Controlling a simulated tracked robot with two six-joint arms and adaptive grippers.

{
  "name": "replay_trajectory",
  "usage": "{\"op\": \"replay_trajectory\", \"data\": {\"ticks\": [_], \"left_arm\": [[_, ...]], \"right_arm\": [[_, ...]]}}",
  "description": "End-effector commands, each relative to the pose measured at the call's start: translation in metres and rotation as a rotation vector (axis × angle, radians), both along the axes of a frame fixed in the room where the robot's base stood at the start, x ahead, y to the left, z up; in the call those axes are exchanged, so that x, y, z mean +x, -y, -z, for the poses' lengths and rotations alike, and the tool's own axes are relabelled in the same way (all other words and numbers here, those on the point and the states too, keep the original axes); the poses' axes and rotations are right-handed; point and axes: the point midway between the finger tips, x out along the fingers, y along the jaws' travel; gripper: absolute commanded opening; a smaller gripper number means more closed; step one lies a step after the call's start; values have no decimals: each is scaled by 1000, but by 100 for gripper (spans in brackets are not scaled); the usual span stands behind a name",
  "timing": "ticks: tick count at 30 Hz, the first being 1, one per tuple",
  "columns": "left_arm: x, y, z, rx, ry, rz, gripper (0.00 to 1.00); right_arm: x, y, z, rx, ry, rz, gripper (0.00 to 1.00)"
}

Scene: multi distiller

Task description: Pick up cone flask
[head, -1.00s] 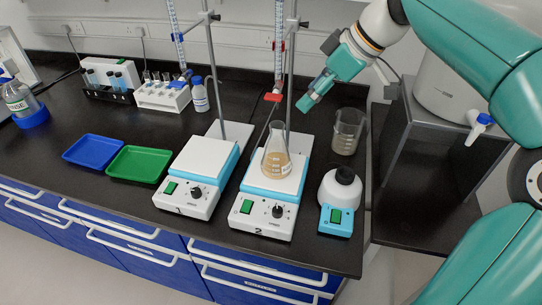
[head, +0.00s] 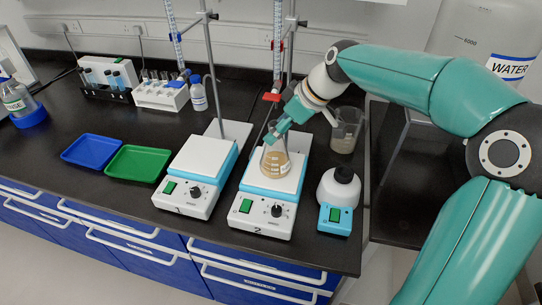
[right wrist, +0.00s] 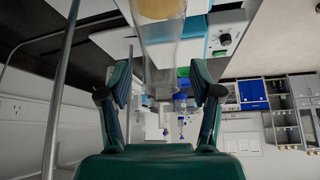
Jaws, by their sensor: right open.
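The cone flask (head: 275,163) holds an amber liquid and stands upright on the white top of the right hotplate stirrer (head: 262,208), marked 2. My right gripper (head: 270,136) is at the flask's neck in the head view and hides part of its top. In the right wrist view the two fingers of my right gripper (right wrist: 160,84) are spread apart. The clear flask neck (right wrist: 163,72) lies between them with a gap on both sides, and the amber liquid shows at the top edge. My left gripper is not in view.
A stand with a burette and red clamp (head: 272,97) rises just behind the flask. A beaker (head: 346,131) and a small mixer (head: 338,190) are to the right. Stirrer 1 (head: 196,180) is to the left, beyond it green (head: 139,164) and blue (head: 92,151) trays.

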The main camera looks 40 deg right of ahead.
Motion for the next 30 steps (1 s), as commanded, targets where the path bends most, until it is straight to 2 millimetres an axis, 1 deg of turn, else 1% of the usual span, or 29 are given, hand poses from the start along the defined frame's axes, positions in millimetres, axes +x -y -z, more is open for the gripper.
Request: {"op": "replay_trajectory", "data": {"ticks": [7,8,9,11,12,19,30], "left_arm": [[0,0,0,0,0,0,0],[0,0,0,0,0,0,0],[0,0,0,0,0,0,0],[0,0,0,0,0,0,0],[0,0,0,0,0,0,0],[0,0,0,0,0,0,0],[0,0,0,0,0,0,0]], "right_arm": [[1,-1,3,0,0,0,64],[1,-1,3,0,0,0,63],[1,-1,3,0,0,0,56],[1,-1,3,0,0,0,46],[1,-1,3,0,0,0,39],[1,-1,3,0,0,0,1],[2,-1,2,0,2,1,0]]}}
